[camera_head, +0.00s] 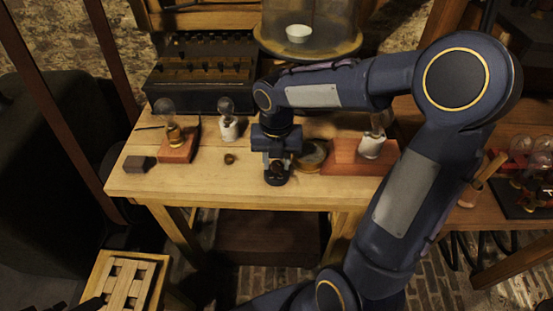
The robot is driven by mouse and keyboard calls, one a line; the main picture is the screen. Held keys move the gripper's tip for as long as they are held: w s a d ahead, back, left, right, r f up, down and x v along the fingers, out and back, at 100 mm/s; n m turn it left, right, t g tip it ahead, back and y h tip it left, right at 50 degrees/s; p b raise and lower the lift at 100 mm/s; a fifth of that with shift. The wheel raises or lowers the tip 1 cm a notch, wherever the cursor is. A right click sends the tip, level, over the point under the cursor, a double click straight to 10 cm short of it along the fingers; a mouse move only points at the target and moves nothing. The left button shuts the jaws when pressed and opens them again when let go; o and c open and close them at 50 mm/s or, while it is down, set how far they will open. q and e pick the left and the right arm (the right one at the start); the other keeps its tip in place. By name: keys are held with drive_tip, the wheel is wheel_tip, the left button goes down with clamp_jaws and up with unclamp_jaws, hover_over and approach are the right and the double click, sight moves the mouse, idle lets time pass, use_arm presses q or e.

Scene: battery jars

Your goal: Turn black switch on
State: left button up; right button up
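My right gripper (277,172) points down at the front middle of the wooden table (220,185). Its fingers are dark and small, and I cannot tell whether they are open or shut or hold anything. A small dark block (139,164) lies near the table's front left corner, apart from the gripper; I cannot tell if it is the black switch. A black box with rows of small fittings (200,100) stands at the back left of the table. No switch position can be read. My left gripper cannot be made out.
A bulb on a reddish wooden base (178,152), a bulb in a white holder (229,128) and a small brown knob (229,159) stand left of the gripper. A white holder (371,145) on a reddish board (345,158) is at right, partly behind my arm.

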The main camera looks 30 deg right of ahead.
drive_tip(key=c, duration=0.6)
drive_tip(key=shift+m, duration=0.4)
drive_tip(key=m+p, duration=0.1)
drive_tip(key=m, duration=0.1)
drive_tip(key=shift+r+m, duration=0.1)
drive_tip(key=shift+m, duration=0.3)
drive_tip(key=m, duration=0.3)
drive_tip(key=shift+m+p, duration=0.35)
drive_tip(key=shift+m, duration=0.05)
drive_tip(key=m, duration=1)
drive_tip(key=shift+m, duration=0.5)
drive_tip(key=o, duration=1)
